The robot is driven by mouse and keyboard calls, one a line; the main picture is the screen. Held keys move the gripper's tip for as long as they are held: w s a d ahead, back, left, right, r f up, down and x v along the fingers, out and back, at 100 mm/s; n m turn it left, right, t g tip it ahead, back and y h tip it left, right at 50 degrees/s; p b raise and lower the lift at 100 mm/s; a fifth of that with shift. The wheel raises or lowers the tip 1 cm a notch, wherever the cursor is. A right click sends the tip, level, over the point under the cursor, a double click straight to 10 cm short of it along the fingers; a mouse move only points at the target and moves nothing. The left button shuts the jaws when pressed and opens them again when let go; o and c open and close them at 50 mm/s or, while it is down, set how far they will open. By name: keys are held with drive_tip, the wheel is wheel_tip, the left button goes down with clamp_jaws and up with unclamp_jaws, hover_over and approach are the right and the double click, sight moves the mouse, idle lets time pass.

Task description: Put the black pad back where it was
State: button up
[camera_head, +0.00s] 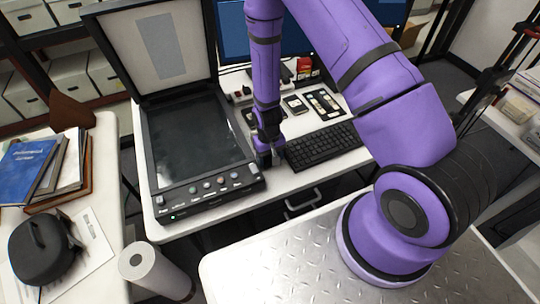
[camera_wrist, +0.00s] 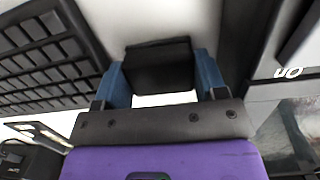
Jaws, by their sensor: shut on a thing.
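The black pad (camera_wrist: 158,66) is between the two blue fingers of my gripper (camera_wrist: 162,80) in the wrist view, and the fingers are shut on it. White desk surface shows around it. In the head view my gripper (camera_head: 268,158) points down near the front edge of the white desk (camera_head: 290,178), between the scanner and the keyboard. The pad is small and dark there and hard to make out against the gripper. I cannot tell whether the pad touches the desk.
The flatbed scanner (camera_head: 199,140), lid open, stands just left of my gripper. The black keyboard (camera_head: 322,146) is close on the right. A narrow desk strip is clear.

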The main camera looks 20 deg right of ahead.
drive_tip(key=o, duration=0.8)
drive_tip(key=shift+c, duration=0.2)
wheel_tip(320, 180, up, 12)
drive_tip(key=w, duration=0.1)
drive_tip(key=shift+w+r, duration=0.15)
drive_tip(key=shift+w, duration=0.05)
drive_tip(key=s+d+r+t, duration=0.2)
drive_tip(key=r, duration=1.1)
drive_tip(key=s+d+r+t, duration=0.1)
drive_tip(key=r, duration=1.2)
drive_tip(key=s+d+r+t, duration=0.1)
drive_tip(key=s+d+r, duration=0.1)
drive_tip(key=s+r, duration=0.6)
drive_tip(key=s+d+r+t, duration=0.2)
drive_tip(key=s+r, duration=0.6)
drive_tip(key=s, duration=0.3)
drive_tip(key=shift+s+t, duration=0.25)
drive_tip(key=shift+t, duration=0.05)
